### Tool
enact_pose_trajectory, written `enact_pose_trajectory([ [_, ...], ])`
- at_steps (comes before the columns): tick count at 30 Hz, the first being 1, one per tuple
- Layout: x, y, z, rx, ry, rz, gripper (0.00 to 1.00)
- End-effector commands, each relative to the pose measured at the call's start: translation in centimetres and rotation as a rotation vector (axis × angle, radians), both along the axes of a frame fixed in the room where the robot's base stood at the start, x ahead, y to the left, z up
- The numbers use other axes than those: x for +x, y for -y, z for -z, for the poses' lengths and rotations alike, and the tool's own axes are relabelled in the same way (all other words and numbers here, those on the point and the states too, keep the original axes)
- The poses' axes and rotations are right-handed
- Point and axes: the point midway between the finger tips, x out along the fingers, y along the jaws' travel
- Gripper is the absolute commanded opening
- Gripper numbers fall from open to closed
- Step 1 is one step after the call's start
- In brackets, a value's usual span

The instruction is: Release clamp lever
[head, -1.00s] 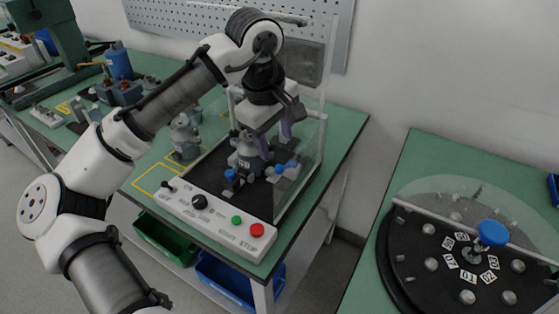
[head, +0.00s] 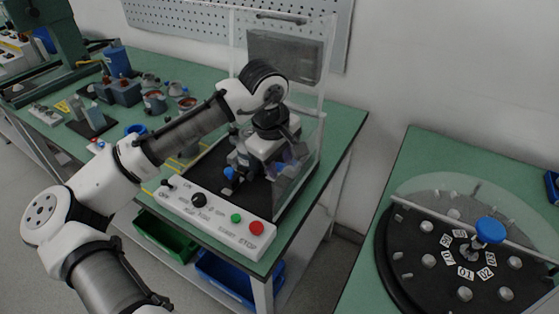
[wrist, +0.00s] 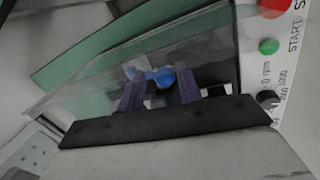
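The test stand (head: 215,212) has a black bed, a clear guard and a white control panel. A grey motor part (head: 241,158) sits on the bed, partly hidden by my arm. One blue clamp lever (head: 229,174) shows at its left. My gripper (head: 279,163) is low over the right side of the bed, inside the guard. In the wrist view, its two purple fingers (wrist: 158,96) stand apart. A blue clamp lever knob (wrist: 163,77) shows between and just beyond their tips. I cannot tell whether a finger touches it.
The panel has a green button (head: 237,218), a red button (head: 256,228) and a black knob (head: 199,200). The clear guard (head: 325,110) stands close beside my gripper. A round black table with a blue knob (head: 490,230) is at the right.

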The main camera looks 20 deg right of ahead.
Motion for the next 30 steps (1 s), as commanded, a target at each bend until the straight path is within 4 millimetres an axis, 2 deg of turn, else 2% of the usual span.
enact_pose_trajectory([
  [1, 0.0, 0.0, 0.0, 0.002, -0.001, 0.000, 0.27],
  [7, 0.0, -0.1, 0.0, 0.003, -0.001, 0.000, 0.01],
  [8, 0.0, -0.1, 0.1, 0.004, -0.002, 0.000, 0.00],
  [20, 0.0, 0.0, -0.2, 0.023, -0.019, 0.000, 0.00],
  [30, 0.5, 0.9, -1.8, 0.163, -0.132, 0.005, 0.00],
])
